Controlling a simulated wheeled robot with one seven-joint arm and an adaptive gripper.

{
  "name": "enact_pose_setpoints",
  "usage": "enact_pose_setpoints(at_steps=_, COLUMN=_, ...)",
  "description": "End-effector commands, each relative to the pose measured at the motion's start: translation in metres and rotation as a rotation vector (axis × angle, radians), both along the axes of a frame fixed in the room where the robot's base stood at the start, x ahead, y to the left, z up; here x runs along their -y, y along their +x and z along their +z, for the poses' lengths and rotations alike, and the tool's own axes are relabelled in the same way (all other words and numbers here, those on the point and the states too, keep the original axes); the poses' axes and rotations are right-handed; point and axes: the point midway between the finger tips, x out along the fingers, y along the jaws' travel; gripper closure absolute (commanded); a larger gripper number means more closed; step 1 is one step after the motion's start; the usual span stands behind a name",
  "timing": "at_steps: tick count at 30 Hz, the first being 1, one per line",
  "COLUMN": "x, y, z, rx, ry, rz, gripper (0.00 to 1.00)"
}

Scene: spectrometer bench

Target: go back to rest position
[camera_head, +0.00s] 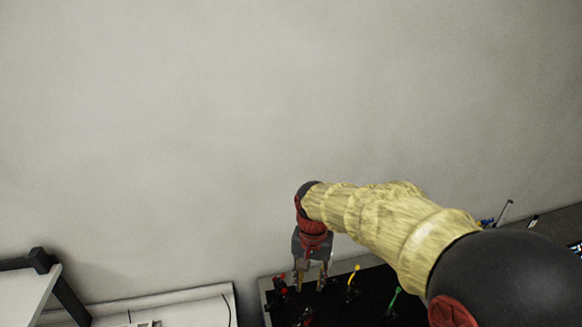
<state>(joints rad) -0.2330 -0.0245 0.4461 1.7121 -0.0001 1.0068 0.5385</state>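My gripper (311,278) hangs at the end of my arm, pointing down over a black bench surface (337,312) at the bottom of the head view. Its two fingers stand apart with a gap between them. I see nothing held in the gap. The wrist is dark and red, and my arm comes in from the lower right in a yellowish sleeve.
Red (280,284), yellow (353,283) and green (394,299) items stand on the black surface close around the gripper. A white bench (190,302) and a white-topped dark frame (22,292) are at lower left. A bare wall rises behind.

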Motion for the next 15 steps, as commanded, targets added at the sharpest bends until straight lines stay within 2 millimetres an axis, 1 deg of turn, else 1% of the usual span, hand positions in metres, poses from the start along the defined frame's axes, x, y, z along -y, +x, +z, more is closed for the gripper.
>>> enact_pose_setpoints(at_steps=4, x=0.000, y=0.001, z=-0.001, rx=0.004, ry=0.001, rz=0.070, gripper=0.69)
enact_pose_setpoints(at_steps=5, x=0.001, y=-0.003, z=-0.006, rx=-0.003, ry=0.000, rz=0.095, gripper=0.69)
enact_pose_setpoints(at_steps=7, x=0.005, y=-0.020, z=-0.016, rx=-0.026, ry=-0.004, rz=0.162, gripper=0.69)
enact_pose_setpoints(at_steps=11, x=0.015, y=-0.048, z=-0.014, rx=-0.008, ry=-0.001, rz=0.258, gripper=0.69)
enact_pose_setpoints(at_steps=15, x=0.031, y=-0.078, z=-0.014, rx=0.035, ry=0.001, rz=0.327, gripper=0.69)
